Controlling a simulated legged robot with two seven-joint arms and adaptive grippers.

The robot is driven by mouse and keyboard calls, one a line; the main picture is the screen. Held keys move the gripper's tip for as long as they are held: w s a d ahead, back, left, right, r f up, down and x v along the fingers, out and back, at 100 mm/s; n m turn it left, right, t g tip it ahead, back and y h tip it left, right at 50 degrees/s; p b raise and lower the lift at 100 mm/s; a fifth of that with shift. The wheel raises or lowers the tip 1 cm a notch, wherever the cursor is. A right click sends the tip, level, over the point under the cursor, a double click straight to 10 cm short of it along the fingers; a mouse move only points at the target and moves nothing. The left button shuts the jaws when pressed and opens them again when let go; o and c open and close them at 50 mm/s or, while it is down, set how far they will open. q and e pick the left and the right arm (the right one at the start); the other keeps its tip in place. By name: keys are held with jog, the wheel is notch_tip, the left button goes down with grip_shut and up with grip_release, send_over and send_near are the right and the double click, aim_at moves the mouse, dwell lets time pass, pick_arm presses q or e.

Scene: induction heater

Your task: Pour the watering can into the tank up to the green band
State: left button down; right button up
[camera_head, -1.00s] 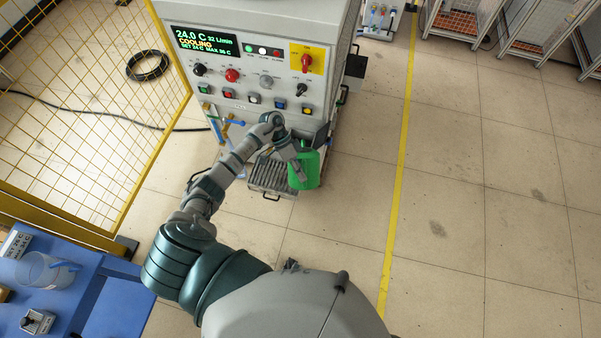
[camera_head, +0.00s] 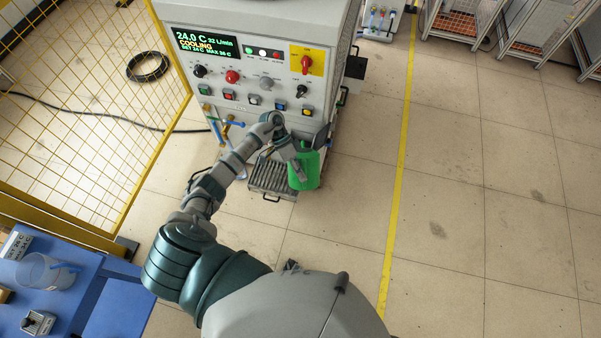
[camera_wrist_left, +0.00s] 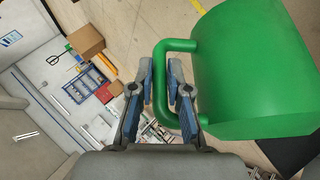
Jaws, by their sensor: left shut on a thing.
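The green watering can (camera_head: 309,172) is in front of the heater cabinet, at its lower right, beside the slatted tray. My left gripper (camera_head: 298,172) reaches it from the left. In the left wrist view the green can body (camera_wrist_left: 250,70) fills the upper right. The fingers of my left gripper (camera_wrist_left: 160,75) are shut on its handle loop. The can's spout and any water are hidden. I cannot make out the tank or its green band. My right gripper is not in view.
The heater cabinet (camera_head: 255,80) shows 24.0 C and COOLING. The slatted tray (camera_head: 272,178) sticks out low at its front. A yellow mesh fence (camera_head: 90,110) stands left. A blue table (camera_head: 95,300) holds a clear jug (camera_head: 48,272). The floor at right is clear.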

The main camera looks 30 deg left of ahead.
pick_arm(q)
jog(key=shift+w+r, duration=0.1)
jog(key=shift+r, duration=0.1)
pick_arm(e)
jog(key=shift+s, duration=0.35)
pick_arm(q)
jog(key=shift+w+a+r, duration=0.1)
jog(key=shift+r, duration=0.05)
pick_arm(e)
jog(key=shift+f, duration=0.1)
pick_arm(q)
jog(key=shift+r, duration=0.1)
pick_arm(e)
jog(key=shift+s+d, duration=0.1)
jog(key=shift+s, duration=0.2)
pick_arm(q)
jog(key=shift+w+a+r, duration=0.1)
jog(key=shift+w, duration=0.05)
dwell(0.3)
jog(key=shift+r+g, duration=0.1)
jog(key=shift+g, duration=0.2)
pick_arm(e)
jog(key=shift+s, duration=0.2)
